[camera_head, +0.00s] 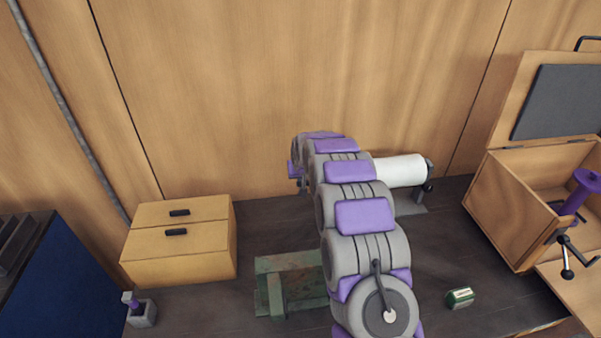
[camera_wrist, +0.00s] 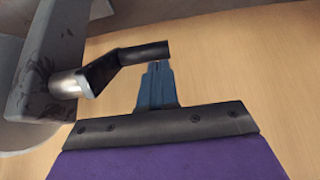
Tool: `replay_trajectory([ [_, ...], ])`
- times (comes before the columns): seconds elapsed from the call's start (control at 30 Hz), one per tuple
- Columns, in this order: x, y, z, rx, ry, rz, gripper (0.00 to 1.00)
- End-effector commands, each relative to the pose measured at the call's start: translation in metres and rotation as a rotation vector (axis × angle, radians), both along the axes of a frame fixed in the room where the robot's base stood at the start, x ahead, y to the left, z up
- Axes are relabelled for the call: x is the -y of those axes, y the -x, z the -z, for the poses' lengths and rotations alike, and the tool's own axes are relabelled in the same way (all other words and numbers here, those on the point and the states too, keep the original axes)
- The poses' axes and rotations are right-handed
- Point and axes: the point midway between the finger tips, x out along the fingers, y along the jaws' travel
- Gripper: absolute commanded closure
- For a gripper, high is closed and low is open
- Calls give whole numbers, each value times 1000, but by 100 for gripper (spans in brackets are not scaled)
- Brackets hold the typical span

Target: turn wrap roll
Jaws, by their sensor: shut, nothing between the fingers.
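The white wrap roll (camera_head: 400,170) lies sideways on a low stand near the back wall. My arm covers its left part. A dark fitting (camera_head: 429,187) shows at the roll's right end. In the wrist view, a crank with a metal hub and a dark cylindrical handle (camera_wrist: 145,53) sticks out from a grey, marked upright (camera_wrist: 45,75). My gripper (camera_wrist: 156,68) has its narrow blue-grey fingers together and empty. Their tips are at the handle's free end, just below it in the picture; I cannot tell if they touch. My gripper is hidden behind my arm in the head view.
A wooden drawer box (camera_head: 180,245) stands left. A worn green flanged piece (camera_head: 290,282) lies beside my arm. A small green-and-white box (camera_head: 460,298) and an open wooden chest (camera_head: 510,215) are right. Dark bench is bare between roll and small box.

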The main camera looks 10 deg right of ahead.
Motion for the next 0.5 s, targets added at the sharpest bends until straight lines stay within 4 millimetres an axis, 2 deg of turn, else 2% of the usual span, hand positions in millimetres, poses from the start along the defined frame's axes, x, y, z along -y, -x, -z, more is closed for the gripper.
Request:
replay_trajectory([
  [0.5, 0, 0, 0, -32, 0, 0, 100],
])
